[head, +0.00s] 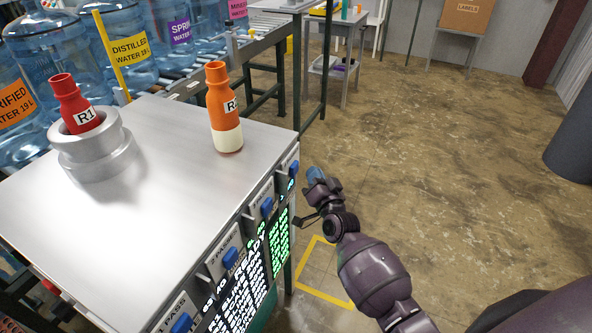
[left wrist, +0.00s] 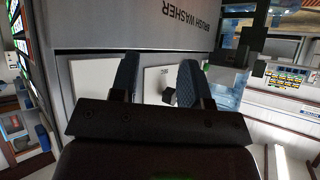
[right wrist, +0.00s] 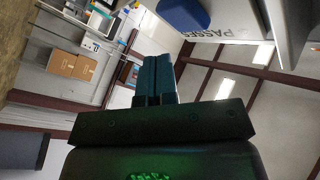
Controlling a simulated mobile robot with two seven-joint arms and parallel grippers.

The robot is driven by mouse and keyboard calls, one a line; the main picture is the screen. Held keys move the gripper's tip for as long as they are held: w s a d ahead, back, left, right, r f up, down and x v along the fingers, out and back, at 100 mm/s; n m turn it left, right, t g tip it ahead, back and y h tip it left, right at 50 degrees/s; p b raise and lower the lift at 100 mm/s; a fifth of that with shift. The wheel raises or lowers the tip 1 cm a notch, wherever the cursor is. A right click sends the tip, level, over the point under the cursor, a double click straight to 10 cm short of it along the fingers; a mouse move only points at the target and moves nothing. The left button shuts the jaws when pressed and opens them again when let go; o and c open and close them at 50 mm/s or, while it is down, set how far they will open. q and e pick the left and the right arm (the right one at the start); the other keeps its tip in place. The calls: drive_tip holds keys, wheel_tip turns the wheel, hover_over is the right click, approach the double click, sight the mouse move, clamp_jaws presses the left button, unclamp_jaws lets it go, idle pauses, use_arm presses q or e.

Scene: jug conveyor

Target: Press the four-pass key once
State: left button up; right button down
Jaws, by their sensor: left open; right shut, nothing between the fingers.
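A row of blue keys with pass labels runs along the machine's front edge in the head view. The far-end key (head: 294,168) is the fourth in the row from the "1 PASS" key; its own label is too small to read. My right gripper (head: 315,176) is shut and empty, just to the right of that key and apart from it. In the right wrist view a blue key (right wrist: 184,14) beside a "PASSES" label is above and right of the shut fingertips (right wrist: 147,62). My left gripper (left wrist: 158,78) is open and empty, facing a grey panel marked "BRUSH WASHER".
On the metal top (head: 150,190) stand a red bottle R1 (head: 70,100) in a round metal holder (head: 95,150) and an orange-and-white bottle (head: 223,105). Lit displays (head: 245,295) lie below the keys. Water jugs (head: 120,35) line the conveyor behind.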

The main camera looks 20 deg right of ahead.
drive_tip(key=shift+w+a, duration=0.45)
idle(1.7)
drive_tip(key=shift+w+a, duration=0.15)
drive_tip(key=shift+w+a, duration=0.15)
drive_tip(key=shift+w+a, duration=0.25)
drive_tip(key=shift+w, duration=0.1)
idle(1.2)
drive_tip(key=shift+s+d, duration=0.55)
drive_tip(key=shift+s, duration=0.1)
